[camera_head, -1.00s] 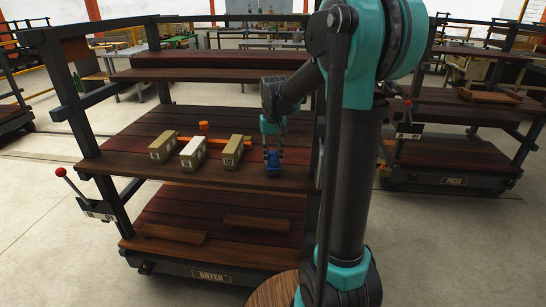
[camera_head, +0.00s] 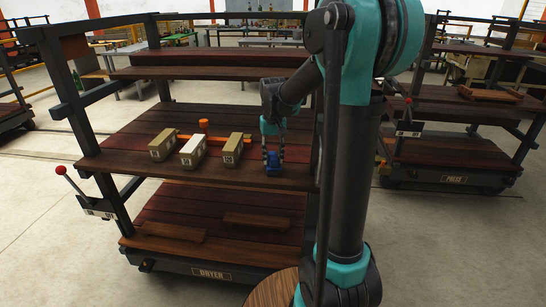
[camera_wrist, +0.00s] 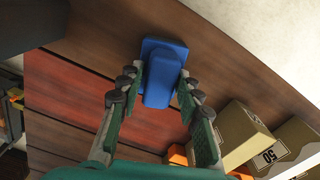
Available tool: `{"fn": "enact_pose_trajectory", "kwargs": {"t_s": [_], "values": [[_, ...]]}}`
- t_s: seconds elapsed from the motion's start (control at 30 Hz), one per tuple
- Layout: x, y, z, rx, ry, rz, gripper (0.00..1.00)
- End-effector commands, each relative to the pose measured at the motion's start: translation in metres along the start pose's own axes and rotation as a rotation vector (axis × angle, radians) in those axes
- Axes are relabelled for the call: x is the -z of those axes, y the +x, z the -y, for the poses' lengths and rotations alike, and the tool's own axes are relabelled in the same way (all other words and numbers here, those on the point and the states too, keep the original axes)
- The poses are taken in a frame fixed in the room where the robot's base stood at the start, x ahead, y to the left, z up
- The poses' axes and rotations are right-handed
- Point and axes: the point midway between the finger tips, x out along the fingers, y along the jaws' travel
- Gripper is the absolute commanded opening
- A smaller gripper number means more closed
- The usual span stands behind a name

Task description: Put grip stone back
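The blue grip stone (camera_head: 273,163) stands on the middle shelf of the rack marked DRYER, near the shelf's front edge, right of the weights. My gripper (camera_head: 273,150) points down over it, with one finger on each side. In the wrist view the grip stone (camera_wrist: 162,75) shows a wider base and a narrower upper block lying between the fingertips of my gripper (camera_wrist: 160,82). The fingers look spread, with a slight gap to the block, so my gripper appears open around it.
Rack posts and an upper shelf (camera_head: 210,73) frame the space.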

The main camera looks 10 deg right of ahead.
Motion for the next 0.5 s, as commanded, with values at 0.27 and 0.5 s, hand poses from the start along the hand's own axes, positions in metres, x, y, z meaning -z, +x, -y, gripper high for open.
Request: {"fn": "enact_pose_trajectory", "kwargs": {"t_s": [0.27, 0.5], "values": [[0.0000, -0.0001, 0.0000, 0.000, 0.000, 0.000, 0.51], [0.0001, -0.0074, 0.0000, 0.000, 0.000, 0.000, 0.51]]}}
